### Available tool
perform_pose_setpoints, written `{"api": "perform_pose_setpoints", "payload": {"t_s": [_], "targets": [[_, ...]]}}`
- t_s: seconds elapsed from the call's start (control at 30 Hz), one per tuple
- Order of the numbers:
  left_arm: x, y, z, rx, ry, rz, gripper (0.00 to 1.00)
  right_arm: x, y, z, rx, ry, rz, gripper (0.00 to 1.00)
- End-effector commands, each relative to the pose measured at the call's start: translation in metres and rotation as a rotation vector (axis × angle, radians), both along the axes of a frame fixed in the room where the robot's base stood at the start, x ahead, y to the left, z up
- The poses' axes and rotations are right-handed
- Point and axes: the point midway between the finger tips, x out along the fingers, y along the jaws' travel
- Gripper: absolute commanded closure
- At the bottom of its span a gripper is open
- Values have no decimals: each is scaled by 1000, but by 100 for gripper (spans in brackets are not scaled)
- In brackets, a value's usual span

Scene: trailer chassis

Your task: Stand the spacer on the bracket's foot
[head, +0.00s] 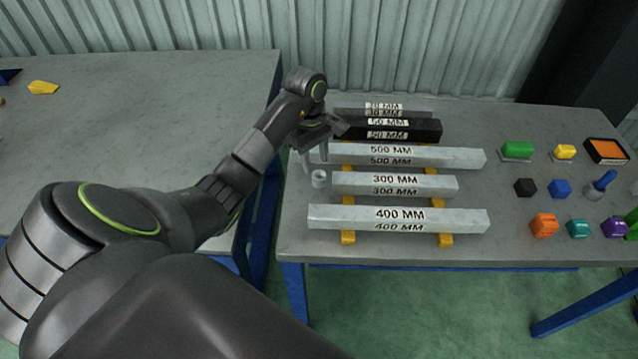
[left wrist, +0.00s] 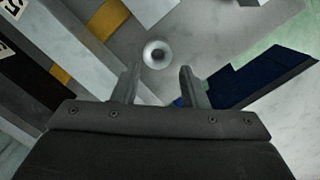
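A small light grey ring-shaped spacer (head: 319,178) stands on the right-hand table, left of the 300 MM bar. In the left wrist view the spacer (left wrist: 157,53) shows as a pale ring with a dark hole. My left gripper (head: 315,163) points down just behind it. In the left wrist view the left gripper (left wrist: 159,72) has its fingers apart and nothing between them; the spacer lies just beyond the fingertips, roughly midway. I cannot make out a bracket or its foot in either view. My right gripper is not in view.
Labelled bars, including the 500 MM (head: 455,157), 300 MM (head: 350,182) and 400 MM (head: 335,217) ones, lie right of the spacer on yellow supports (head: 347,238). A gap separates the left table (head: 130,120).

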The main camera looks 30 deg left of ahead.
Motion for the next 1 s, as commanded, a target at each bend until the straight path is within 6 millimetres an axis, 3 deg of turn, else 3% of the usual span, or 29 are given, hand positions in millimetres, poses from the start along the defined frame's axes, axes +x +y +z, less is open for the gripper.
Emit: {"api": "perform_pose_setpoints", "payload": {"t_s": [0.27, 0.6, 0.9, 1.0], "targets": [[0, -2, -14, -1, 0, 0, 61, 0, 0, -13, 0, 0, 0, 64], [1, -8, -52, -1, 1, 1, 61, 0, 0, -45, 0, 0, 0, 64], [1, -9, -54, -1, 0, 1, 61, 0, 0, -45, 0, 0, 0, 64], [1, -9, -54, -1, 0, 1, 72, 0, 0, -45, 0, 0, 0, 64]]}}
